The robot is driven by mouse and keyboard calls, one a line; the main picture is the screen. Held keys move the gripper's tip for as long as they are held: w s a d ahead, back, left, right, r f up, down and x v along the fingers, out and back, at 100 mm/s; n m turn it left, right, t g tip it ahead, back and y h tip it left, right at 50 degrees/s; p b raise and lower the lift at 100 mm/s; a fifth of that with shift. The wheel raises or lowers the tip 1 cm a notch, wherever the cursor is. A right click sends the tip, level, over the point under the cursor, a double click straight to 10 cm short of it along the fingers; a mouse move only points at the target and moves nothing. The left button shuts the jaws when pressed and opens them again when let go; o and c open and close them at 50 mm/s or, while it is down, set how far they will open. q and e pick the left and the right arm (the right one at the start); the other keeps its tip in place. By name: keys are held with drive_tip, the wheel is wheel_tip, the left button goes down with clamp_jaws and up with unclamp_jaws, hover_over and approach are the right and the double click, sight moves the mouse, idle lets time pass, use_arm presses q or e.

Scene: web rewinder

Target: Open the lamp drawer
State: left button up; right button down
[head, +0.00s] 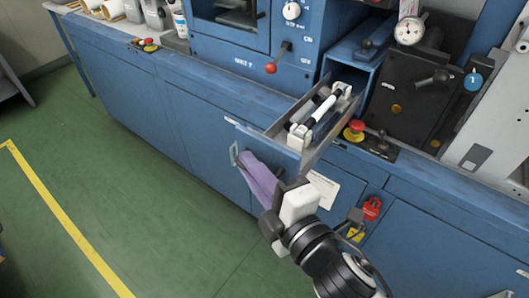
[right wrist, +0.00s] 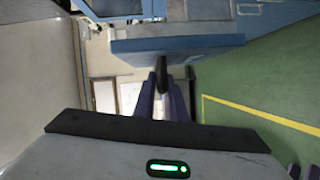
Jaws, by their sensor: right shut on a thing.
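The lamp drawer (head: 270,146) is pulled out from the blue machine in the head view. Its blue front panel also shows in the right wrist view (right wrist: 180,45). Inside the drawer lies a lamp (head: 322,108), a white tube with dark parts. A light bar handle (head: 234,153) shows at the left of the front panel; the purple fingers hide the rest of it. My right gripper (head: 248,163) is at the drawer front, its purple fingers shut on the handle. In the right wrist view the fingers (right wrist: 162,97) close around a dark piece. My left gripper is not in view.
A red mushroom button (head: 354,130) sits just right of the drawer. A red padlock (head: 371,208) and a yellow tag (head: 356,234) hang below the ledge. A red-knobbed lever (head: 271,68) is behind. The green floor (head: 130,180) in front of the cabinets is clear.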

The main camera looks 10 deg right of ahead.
drive_tip(key=shift+s+a+f, duration=0.25)
drive_tip(key=shift+s+a, duration=0.15)
drive_tip(key=shift+s, duration=0.05)
drive_tip(key=c, duration=1.8)
unclamp_jaws()
drive_tip(key=shift+c, duration=0.2)
drive_tip(key=shift+r, duration=0.1)
